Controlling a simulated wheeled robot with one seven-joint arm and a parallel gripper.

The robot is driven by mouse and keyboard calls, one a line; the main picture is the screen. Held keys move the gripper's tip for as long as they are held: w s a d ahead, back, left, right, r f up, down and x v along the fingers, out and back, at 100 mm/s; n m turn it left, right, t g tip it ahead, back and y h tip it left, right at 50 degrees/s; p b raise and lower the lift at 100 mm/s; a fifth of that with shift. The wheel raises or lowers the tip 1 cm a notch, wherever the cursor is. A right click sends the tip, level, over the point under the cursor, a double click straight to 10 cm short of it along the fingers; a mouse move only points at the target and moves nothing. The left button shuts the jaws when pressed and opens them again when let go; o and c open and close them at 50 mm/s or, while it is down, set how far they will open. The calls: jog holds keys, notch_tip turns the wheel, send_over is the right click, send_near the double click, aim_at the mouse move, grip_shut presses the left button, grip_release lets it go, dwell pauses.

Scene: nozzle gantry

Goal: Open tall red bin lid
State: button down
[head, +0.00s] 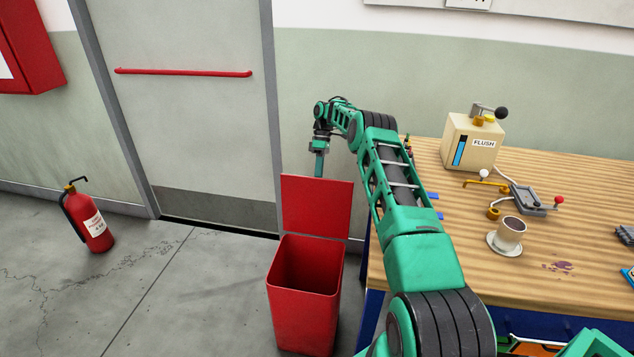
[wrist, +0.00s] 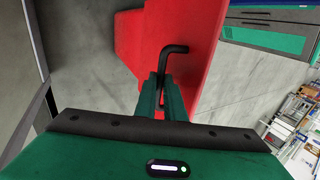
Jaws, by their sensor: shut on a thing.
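The tall red bin (head: 304,295) stands on the floor beside the workbench in the head view. Its red lid (head: 317,206) is raised upright at the back, and the dark inside of the bin shows. My gripper (head: 319,172) is at the lid's top edge. In the wrist view my gripper (wrist: 162,92) is shut on a black bent handle (wrist: 172,50) in front of the red lid (wrist: 205,40). The handle is hidden in the head view.
The wooden workbench (head: 420,170) is to the right, with a beige flush box (head: 472,142) and a cup (head: 510,232) on it. A grey door (head: 185,110) with a red bar is behind. A fire extinguisher (head: 90,220) stands at the left. The floor between it and the bin is clear.

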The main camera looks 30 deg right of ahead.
jog(key=shift+s+f, duration=0.1)
jog(key=c, duration=1.8)
grip_release()
jog(key=shift+c, duration=0.2)
jog(key=shift+a, duration=0.1)
jog(key=s+a+r, duration=0.2)
jog(key=a+r, duration=0.9)
jog(key=shift+s, duration=0.25)
jog(key=shift+a, duration=0.1)
